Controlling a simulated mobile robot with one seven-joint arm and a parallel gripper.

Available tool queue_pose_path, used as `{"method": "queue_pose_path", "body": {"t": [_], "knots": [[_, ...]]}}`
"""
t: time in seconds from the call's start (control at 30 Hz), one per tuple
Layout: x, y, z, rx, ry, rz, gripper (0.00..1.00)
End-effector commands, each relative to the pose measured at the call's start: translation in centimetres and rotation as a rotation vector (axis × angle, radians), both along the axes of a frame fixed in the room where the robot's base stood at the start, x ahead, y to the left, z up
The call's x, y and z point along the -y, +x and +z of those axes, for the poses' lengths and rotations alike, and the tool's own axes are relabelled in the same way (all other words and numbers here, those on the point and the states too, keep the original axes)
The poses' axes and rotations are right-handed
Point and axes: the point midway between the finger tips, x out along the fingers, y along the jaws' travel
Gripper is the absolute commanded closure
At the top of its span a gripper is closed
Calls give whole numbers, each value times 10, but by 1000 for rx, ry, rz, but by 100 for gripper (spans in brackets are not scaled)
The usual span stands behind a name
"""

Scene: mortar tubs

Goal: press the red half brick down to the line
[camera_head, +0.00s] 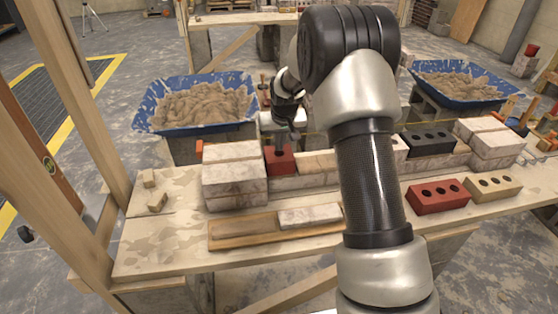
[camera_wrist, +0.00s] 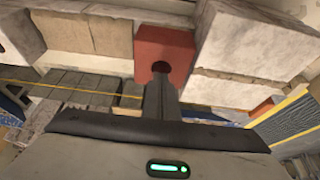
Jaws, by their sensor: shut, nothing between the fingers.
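The red half brick (camera_head: 281,160) sits in the wall row on the bench, between the pale block stack and the lower pale bricks. In the wrist view the red half brick (camera_wrist: 166,50) has one dark hole near my fingers. My gripper (camera_head: 279,150) is shut and points down at the top of the half brick; in the wrist view its fingertips (camera_wrist: 161,80) are at the hole's edge. I cannot tell whether they touch it. The yellow line (camera_wrist: 70,88) runs along the wall and passes behind my fingers.
A pale block stack (camera_head: 234,176) stands left of the half brick. A wooden board (camera_head: 238,232) with a pale slab lies in front. A red three-hole brick (camera_head: 437,197) and a tan brick (camera_head: 492,187) lie right. Blue mortar tubs (camera_head: 160,117) stand behind. The bench's left end is mostly clear.

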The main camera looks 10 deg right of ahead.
Motion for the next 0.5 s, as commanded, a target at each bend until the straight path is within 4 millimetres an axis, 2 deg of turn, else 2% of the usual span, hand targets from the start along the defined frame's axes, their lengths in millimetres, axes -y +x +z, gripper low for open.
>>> {"method": "queue_pose_path", "body": {"t": [0.3,0.5], "knots": [[0,0,-9,-1,0,0,100],[0,0,-9,-1,0,0,100]]}}
